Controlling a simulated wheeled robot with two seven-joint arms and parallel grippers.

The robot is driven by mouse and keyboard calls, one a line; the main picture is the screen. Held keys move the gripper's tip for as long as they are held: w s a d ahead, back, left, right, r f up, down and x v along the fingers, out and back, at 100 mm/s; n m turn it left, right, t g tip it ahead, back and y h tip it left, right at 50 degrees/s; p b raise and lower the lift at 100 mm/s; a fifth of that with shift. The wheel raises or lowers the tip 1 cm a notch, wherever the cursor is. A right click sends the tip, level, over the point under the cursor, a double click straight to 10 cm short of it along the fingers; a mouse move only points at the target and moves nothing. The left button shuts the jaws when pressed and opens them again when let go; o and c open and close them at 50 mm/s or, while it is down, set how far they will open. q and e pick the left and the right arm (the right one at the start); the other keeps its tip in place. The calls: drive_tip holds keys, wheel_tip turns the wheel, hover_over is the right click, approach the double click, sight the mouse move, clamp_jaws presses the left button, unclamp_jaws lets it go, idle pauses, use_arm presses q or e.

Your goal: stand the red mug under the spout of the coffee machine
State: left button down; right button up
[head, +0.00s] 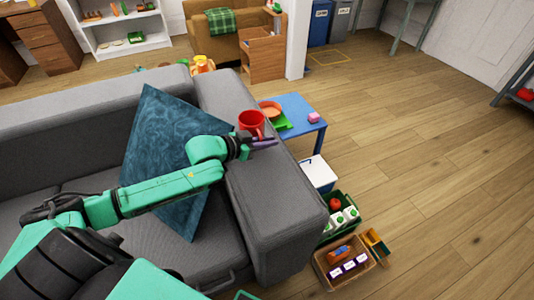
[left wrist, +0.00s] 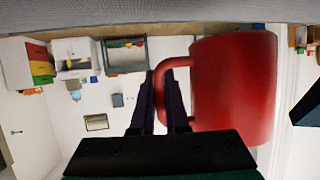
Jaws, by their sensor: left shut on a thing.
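The red mug (head: 251,122) is upright in the head view, over the far end of the grey sofa's arm in the picture. My left gripper (head: 262,143) is shut on its handle. In the left wrist view the mug (left wrist: 235,88) fills the right side, and its handle sits between the dark fingers of the left gripper (left wrist: 163,95). I cannot tell how high the mug is above the surfaces beneath it. I cannot make out the coffee machine in either view. My right gripper is not in view.
A grey sofa (head: 262,205) with a teal cushion (head: 160,135) lies under my left arm. Crates (head: 347,268) stand beside the sofa. The wooden floor at right is clear.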

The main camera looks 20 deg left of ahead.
use_arm(q)
drive_tip(key=shift+f+b, duration=0.4)
drive_tip(key=shift+f, duration=1.9)
drive_tip(key=shift+f, duration=0.15)
drive_tip(key=c, duration=0.9)
unclamp_jaws()
